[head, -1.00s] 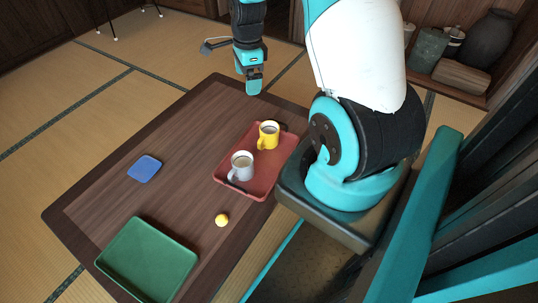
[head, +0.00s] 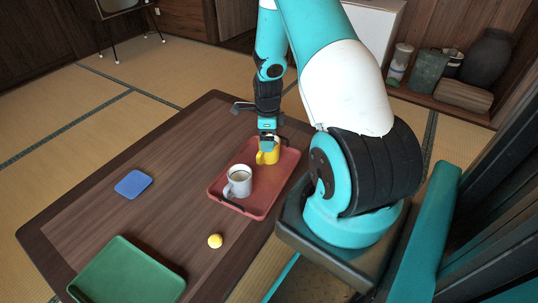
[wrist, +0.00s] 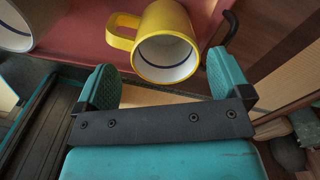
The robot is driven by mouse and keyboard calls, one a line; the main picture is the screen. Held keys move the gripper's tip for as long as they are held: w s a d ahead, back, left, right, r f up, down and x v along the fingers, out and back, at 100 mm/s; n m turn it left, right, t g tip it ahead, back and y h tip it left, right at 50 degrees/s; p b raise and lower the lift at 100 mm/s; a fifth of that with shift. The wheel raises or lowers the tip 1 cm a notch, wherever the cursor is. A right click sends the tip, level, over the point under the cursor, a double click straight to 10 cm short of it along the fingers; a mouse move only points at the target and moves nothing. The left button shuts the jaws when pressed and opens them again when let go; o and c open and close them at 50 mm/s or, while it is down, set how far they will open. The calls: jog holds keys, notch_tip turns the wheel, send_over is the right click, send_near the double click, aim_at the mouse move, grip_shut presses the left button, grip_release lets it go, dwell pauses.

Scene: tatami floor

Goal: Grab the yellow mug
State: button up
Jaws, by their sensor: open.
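The yellow mug (head: 268,156) stands on the red tray (head: 258,207), partly hidden behind my gripper in the head view. In the wrist view the yellow mug (wrist: 167,46) shows its rim and pale inside, with its handle to the left. My gripper (head: 268,140) is over the mug in the head view. In the wrist view my open gripper (wrist: 163,82) has its two teal fingertips apart, with the mug just beyond and roughly between them. I cannot tell whether a finger touches it. Nothing is held.
A white mug (head: 239,182) stands on the tray beside the yellow one; its edge shows in the wrist view (wrist: 22,26). A yellow ball (head: 215,241), a blue dish (head: 133,184) and a green tray (head: 128,272) are on the wooden table (head: 180,150). The table's middle is clear.

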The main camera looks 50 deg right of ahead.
jog(key=f+b, duration=0.2)
jog(key=f, duration=0.1)
jog(key=f+b, duration=0.1)
jog(key=f, duration=0.1)
jog(key=shift+d+f, duration=0.15)
jog(key=shift+d, duration=0.1)
jog(key=shift+c, duration=0.4)
jog(key=c, duration=1)
